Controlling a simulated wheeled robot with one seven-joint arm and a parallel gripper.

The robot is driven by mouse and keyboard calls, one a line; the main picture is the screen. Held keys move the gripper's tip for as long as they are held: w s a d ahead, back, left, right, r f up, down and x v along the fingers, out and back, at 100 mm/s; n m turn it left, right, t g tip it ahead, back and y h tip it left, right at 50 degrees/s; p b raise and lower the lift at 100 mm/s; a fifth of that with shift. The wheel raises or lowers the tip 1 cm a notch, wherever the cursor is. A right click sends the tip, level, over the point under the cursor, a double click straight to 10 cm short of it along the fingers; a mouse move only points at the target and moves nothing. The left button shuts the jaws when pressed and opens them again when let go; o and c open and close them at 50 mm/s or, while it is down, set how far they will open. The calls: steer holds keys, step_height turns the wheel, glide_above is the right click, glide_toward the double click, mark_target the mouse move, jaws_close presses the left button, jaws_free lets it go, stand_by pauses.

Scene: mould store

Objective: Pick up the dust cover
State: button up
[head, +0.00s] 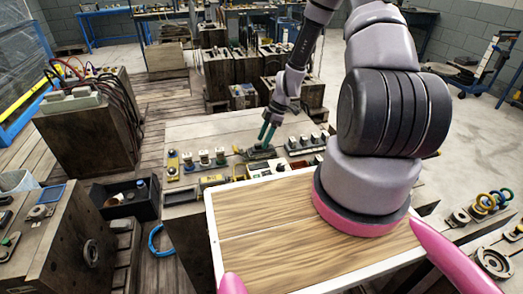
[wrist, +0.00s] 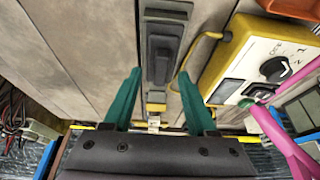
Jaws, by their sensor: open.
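A long dark grey piece with a raised narrow middle, which looks like the dust cover (wrist: 162,45), lies on the grey bench top in the wrist view. My gripper (wrist: 160,74) is open, with one teal finger on each side of its near end. I cannot tell whether the fingers touch it or how far above the bench they are. In the head view my gripper (head: 266,134) points down over a dark piece (head: 261,153) on the bench, which seems to be the same thing. Nothing is held between the fingers.
A yellow box with a black dial (wrist: 272,68) stands close right of the fingers, with a yellow cable beside it. Several small fittings line the bench (head: 190,131) in the head view. A black bin (head: 125,200) stands at the left.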

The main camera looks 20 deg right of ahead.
steer(key=shift+a+f, duration=0.2)
steer(key=shift+f, duration=0.45)
jaws_close()
